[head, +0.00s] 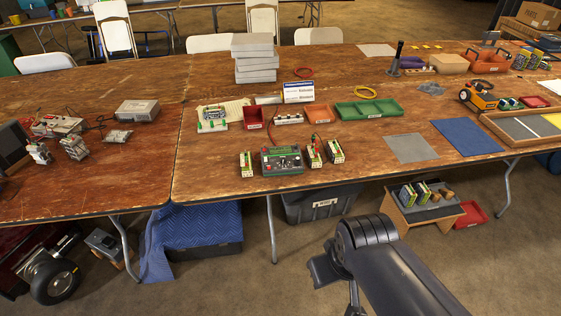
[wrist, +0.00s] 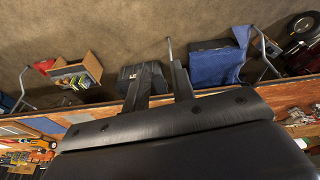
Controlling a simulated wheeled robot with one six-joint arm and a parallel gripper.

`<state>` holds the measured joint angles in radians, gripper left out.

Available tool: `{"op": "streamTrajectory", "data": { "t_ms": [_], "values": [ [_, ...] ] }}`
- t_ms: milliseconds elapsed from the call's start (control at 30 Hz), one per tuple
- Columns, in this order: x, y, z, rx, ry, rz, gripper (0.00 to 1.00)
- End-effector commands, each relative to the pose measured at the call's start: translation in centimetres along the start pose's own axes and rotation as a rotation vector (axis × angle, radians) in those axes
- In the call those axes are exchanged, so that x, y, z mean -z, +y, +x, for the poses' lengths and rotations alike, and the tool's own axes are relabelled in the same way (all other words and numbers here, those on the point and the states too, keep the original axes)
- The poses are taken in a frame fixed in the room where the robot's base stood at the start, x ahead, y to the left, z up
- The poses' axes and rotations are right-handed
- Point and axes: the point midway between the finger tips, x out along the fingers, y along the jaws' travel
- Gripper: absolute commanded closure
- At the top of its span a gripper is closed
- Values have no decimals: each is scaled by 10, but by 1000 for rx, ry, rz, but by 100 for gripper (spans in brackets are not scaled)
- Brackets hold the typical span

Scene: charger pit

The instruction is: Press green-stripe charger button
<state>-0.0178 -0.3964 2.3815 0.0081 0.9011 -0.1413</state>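The charger (head: 282,160) is a dark box with a green top edge and small controls on its face. It sits near the front edge of the wooden table, between battery packs. Its individual buttons are too small to tell apart. My gripper (wrist: 157,85) shows in the wrist view with its two dark fingers apart and nothing between them. It is over the floor side of the table's front edge, away from the charger. The charger is not clearly visible in the wrist view. In the head view my arm is low at the right, in front of the table.
Battery packs (head: 246,164) (head: 314,155) (head: 336,152) flank the charger closely. A green tray (head: 369,109) and red bin (head: 253,117) stand behind. A grey mat (head: 411,148) lies to the right. Below are a black bin (head: 312,207) and a small wooden stand (head: 418,213).

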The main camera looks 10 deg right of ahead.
Motion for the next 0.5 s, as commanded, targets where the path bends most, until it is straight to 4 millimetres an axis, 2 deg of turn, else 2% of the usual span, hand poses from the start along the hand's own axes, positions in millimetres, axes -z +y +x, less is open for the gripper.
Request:
{"op": "streamTrajectory", "data": {
  "t_ms": [33,267,500],
  "values": [
    [0,0,0,0,0,0,80],
    [0,0,0,0,0,0,99],
    [0,0,0,0,0,0,100]
  ]
}}
